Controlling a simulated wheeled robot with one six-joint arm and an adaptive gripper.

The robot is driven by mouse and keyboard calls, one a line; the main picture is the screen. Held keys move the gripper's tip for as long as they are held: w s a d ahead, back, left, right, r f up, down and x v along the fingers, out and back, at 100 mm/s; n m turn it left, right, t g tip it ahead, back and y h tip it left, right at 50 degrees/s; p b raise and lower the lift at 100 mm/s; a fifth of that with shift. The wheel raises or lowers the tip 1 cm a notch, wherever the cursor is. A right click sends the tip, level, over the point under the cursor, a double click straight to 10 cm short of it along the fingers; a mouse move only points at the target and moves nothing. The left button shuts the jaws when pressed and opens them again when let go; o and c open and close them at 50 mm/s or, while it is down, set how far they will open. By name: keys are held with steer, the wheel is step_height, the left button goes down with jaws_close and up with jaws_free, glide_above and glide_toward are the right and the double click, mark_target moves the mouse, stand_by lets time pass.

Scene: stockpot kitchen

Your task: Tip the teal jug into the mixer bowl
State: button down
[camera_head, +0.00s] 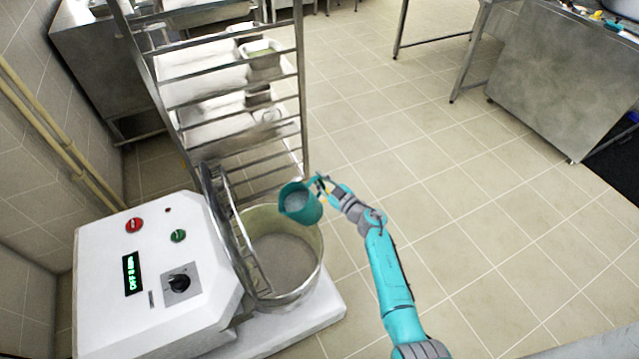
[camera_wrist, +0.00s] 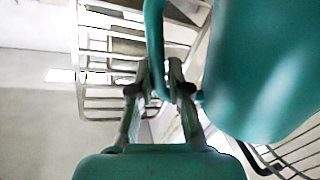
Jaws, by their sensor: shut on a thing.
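The teal jug (camera_head: 301,204) is held above the right rim of the mixer bowl (camera_head: 311,274), tilted with its mouth toward the left. Something pale grey shows inside its mouth. The steel bowl holds a grey-beige content at its bottom. My gripper (camera_head: 321,185) is shut on the jug's handle at the jug's upper right. In the wrist view, the fingers (camera_wrist: 159,88) close around the teal handle, and the jug's body (camera_wrist: 265,70) fills the right side. I cannot tell whether anything is flowing out.
The white mixer housing (camera_head: 150,275), with red and green buttons and a display, stands left of the bowl. A wire guard (camera_head: 232,225) stands raised at the bowl's left side. A tall rack (camera_head: 230,90) with trays is behind. The tiled floor (camera_head: 450,200) at right is clear.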

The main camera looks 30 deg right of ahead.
mark_target(313, 179)
steer(key=shift+a+r+n, duration=0.1)
steer(key=shift+r+n, duration=0.4)
steer(key=shift+r, duration=0.2)
steer(key=a+r+n, duration=0.1)
steer(key=n, duration=0.1)
steer(key=a+r+n, duration=0.1)
steer(key=n, duration=0.1)
steer(key=shift+s+a, duration=0.2)
steer(key=shift+s, duration=0.1)
steer(key=s+a+f+n, duration=0.2)
steer(key=a+n, duration=0.4)
steer(key=a, duration=0.2)
steer(key=s+a+f+n, duration=0.3)
steer(key=a+n, duration=0.4)
steer(key=a, duration=0.1)
steer(key=s+a+f+n, duration=0.2)
steer(key=a+f+n, duration=0.1)
steer(key=a+n, duration=0.4)
steer(key=shift+s+a, duration=0.15)
steer(key=shift+a, duration=0.55)
stand_by(0.9)
steer(key=shift+n, duration=0.4)
steer(key=shift+r+n, duration=0.1)
steer(key=shift+n, duration=0.6)
stand_by(1.6)
